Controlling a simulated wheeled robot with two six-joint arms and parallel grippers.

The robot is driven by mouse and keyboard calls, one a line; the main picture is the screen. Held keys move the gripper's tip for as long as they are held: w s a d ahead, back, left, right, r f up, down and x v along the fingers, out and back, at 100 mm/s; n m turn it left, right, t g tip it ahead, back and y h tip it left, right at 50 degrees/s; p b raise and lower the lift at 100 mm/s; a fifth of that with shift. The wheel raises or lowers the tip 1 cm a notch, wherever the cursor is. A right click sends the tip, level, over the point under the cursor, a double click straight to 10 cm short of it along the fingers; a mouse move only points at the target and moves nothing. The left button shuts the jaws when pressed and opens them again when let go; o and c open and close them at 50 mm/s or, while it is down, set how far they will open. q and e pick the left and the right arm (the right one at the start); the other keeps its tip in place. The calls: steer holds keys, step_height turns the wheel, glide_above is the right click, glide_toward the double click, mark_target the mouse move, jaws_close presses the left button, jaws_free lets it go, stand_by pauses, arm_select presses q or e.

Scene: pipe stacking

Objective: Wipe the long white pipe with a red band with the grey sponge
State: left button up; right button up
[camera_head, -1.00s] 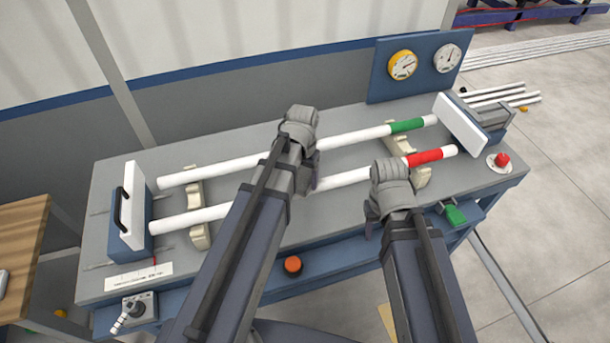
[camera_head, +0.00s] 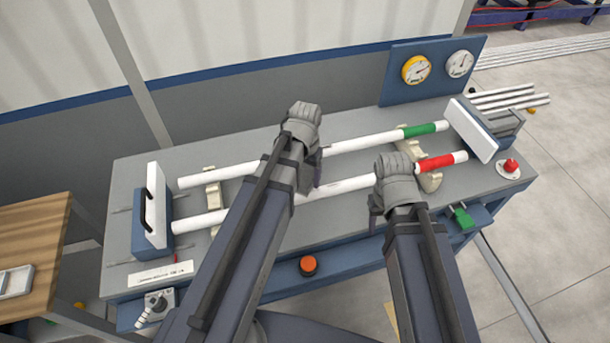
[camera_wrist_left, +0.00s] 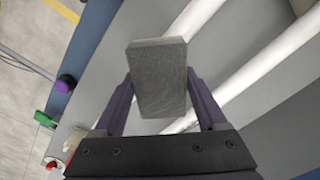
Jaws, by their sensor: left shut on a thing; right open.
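The long white pipe with a red band (camera_head: 343,187) lies across the supports, nearer the bench's front edge. Its red band (camera_head: 436,163) is near its right end.
A white pipe with a green band (camera_head: 240,170) lies parallel behind. A white end plate with a black handle (camera_head: 157,204) stands left, another white plate (camera_head: 471,130) right. Gauges (camera_head: 416,69) stand behind. A red button (camera_head: 510,166) and an orange knob (camera_head: 308,265) are near the edges.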

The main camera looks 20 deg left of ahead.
arm_select(q)
steer(key=shift+r+p, duration=1.1)
steer(key=shift+r, duration=0.35)
